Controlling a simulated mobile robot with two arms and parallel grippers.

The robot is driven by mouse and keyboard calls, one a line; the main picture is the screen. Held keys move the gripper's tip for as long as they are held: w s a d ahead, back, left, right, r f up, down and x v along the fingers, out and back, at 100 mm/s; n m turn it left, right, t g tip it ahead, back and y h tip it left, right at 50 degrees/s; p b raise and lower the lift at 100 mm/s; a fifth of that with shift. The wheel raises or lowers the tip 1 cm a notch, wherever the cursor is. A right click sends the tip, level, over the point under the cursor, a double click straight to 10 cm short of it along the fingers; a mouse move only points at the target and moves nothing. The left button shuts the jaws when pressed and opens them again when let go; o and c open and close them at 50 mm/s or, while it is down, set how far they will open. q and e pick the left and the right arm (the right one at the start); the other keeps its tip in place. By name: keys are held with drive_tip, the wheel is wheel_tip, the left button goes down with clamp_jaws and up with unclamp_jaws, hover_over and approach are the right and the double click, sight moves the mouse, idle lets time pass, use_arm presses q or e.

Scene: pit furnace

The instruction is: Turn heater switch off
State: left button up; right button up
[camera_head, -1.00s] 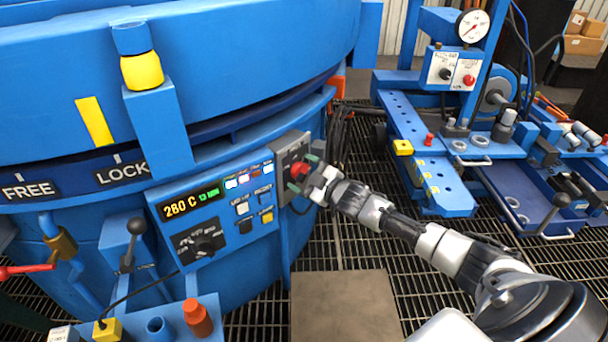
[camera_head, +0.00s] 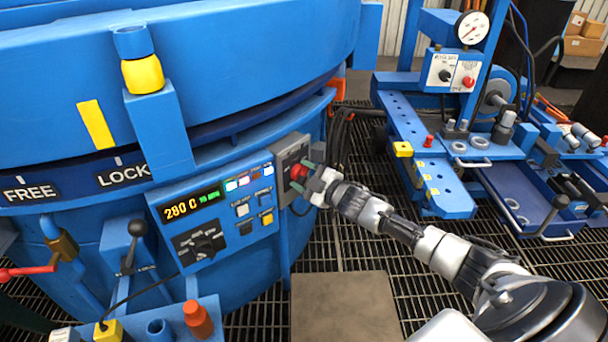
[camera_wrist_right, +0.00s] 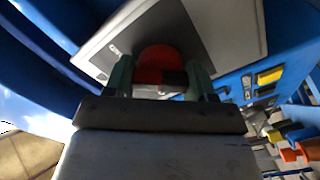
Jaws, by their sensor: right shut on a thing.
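The heater switch is a red knob (camera_head: 299,172) on a grey plate (camera_head: 288,152) at the right end of the furnace's control panel. My right gripper (camera_head: 303,178) reaches in from the right and is shut on the red knob, with its green fingertips on either side. In the right wrist view the red knob (camera_wrist_right: 157,66) sits between the two green fingers, against the grey plate (camera_wrist_right: 190,35). The fingers partly hide the knob, and I cannot read its position marks. My left gripper is not in view.
The control panel (camera_head: 222,236) beside the plate carries a "280 C" display, small buttons and a black rotary dial (camera_head: 201,242). A blue machine with a gauge (camera_head: 472,27) stands at the right. Open floor grating lies between.

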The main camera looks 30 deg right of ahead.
drive_tip(key=n, duration=0.2)
drive_tip(key=shift+n, duration=0.3)
drive_tip(key=n, duration=0.3)
drive_tip(key=shift+f+n, duration=0.1)
drive_tip(key=shift+n, duration=0.3)
drive_tip(key=n, duration=0.2)
drive_tip(key=shift+n, duration=0.3)
drive_tip(key=n+b, duration=0.1)
drive_tip(key=n, duration=0.2)
drive_tip(key=shift+n, duration=0.3)
drive_tip(key=shift+n+b, duration=0.35)
drive_tip(key=shift+n, duration=0.15)
drive_tip(key=n+b, duration=0.1)
drive_tip(key=n, duration=0.2)
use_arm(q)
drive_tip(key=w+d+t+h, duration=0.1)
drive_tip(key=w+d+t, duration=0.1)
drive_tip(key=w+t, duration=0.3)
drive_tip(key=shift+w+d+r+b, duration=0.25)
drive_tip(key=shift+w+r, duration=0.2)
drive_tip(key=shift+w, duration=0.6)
use_arm(e)
drive_tip(key=shift+n, duration=0.9)
